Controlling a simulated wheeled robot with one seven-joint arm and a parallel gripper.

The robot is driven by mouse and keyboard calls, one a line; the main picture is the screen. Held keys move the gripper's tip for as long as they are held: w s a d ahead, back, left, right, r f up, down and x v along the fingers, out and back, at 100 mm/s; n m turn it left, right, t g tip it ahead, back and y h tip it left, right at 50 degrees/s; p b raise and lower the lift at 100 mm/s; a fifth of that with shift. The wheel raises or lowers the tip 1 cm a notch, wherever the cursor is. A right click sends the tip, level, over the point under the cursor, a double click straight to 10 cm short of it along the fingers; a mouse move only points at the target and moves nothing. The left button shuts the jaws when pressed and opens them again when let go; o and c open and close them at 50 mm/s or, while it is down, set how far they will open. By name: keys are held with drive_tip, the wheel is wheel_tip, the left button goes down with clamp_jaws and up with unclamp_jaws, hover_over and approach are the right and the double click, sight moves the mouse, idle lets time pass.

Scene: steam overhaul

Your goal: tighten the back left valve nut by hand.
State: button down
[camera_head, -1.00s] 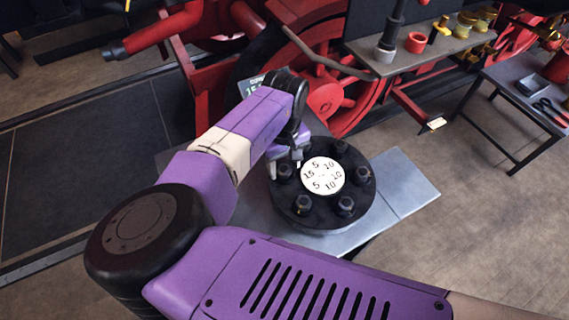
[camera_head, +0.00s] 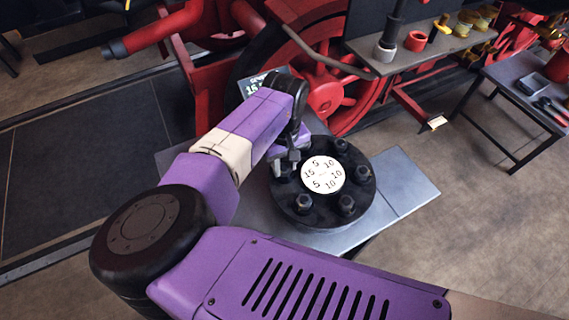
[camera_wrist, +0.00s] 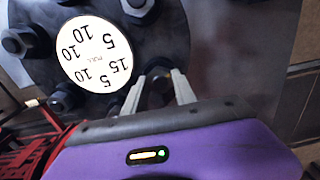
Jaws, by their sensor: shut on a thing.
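A black round flange (camera_head: 330,221) carries several dark hex nuts around a white numbered plate (camera_head: 323,175). The plate reads 5, 10 and 15, and shows upside down in the wrist view (camera_wrist: 92,53). My gripper (camera_head: 286,163) is at the flange's left nut, by the number 15. In the wrist view, its two grey fingers (camera_wrist: 160,92) stand on either side of this dark nut (camera_wrist: 159,90) and are shut on it. The fingers partly hide the nut in both views. Other nuts, such as the front left one (camera_head: 303,203), are free.
The flange lies on a grey metal table (camera_head: 410,190). Red machinery with a spoked wheel (camera_head: 325,98) stands behind. A small display (camera_head: 252,86) shows behind my wrist. A shelf (camera_head: 430,57) and a side table (camera_head: 515,85) with tools are at right.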

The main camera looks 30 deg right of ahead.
drive_tip(key=m, duration=1.1)
drive_tip(key=shift+w+r+m, duration=0.1)
drive_tip(key=shift+m, duration=0.3)
idle(0.4)
drive_tip(key=c, duration=1)
unclamp_jaws()
wheel_tip(320, 180, up, 8)
drive_tip(key=shift+f+b, duration=0.1)
drive_tip(key=shift+b, duration=0.5)
